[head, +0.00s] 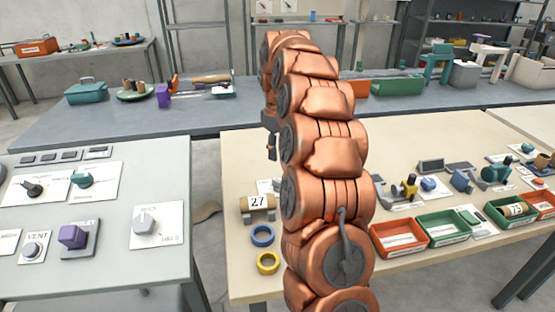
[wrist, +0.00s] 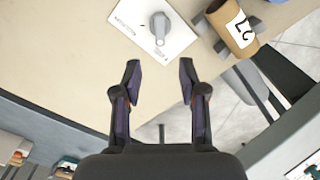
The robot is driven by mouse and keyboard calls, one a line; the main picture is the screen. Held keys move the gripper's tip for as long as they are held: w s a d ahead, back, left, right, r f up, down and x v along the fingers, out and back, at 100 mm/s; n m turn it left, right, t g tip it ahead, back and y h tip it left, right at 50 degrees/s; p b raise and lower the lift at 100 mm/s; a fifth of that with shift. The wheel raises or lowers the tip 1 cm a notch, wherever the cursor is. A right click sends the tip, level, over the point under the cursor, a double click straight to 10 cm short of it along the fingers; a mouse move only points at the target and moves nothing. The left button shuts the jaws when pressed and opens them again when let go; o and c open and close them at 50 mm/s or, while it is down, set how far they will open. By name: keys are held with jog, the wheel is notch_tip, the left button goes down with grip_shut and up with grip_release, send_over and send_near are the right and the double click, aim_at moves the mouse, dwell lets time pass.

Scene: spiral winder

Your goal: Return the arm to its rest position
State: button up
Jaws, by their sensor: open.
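My copper-coloured arm rises through the middle of the head view and bends away over the table. My gripper (wrist: 160,80) shows in the wrist view with its two dark fingers apart and nothing between them. In the head view its end (head: 271,135) is mostly hidden behind the arm. Below the fingers in the wrist view is a cream table top (wrist: 75,50). A white plate with a grey knob (wrist: 159,27) lies just beyond the fingertips, apart from them.
A brown roll marked 27 (head: 257,203) rests near the table's left edge, with a blue ring (head: 262,236) and a yellow ring (head: 268,263) beside it. Red (head: 398,238) and green (head: 442,228) trays stand right of my arm. A grey control panel (head: 110,235) is at left, across a gap.

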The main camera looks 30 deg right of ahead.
jog(key=shift+r, duration=0.45)
dwell(0.3)
jog(key=s+a+r+m+p, duration=0.1)
jog(key=s+a+r+p, duration=0.3)
jog(key=s+a, duration=1.2)
jog(key=s+a+f+m+g+p, duration=0.1)
jog(key=s+a, duration=0.3)
jog(key=s, duration=0.7)
jog(key=s+a+f+m+p, duration=0.1)
jog(key=s+a, duration=0.3)
jog(key=s, duration=0.7)
jog(key=shift+s+f+m+g, duration=0.25)
jog(key=shift+f+m+g, duration=0.15)
jog(key=shift+f+m, duration=0.3)
jog(key=shift+d+r, duration=0.1)
jog(key=shift+d, duration=0.1)
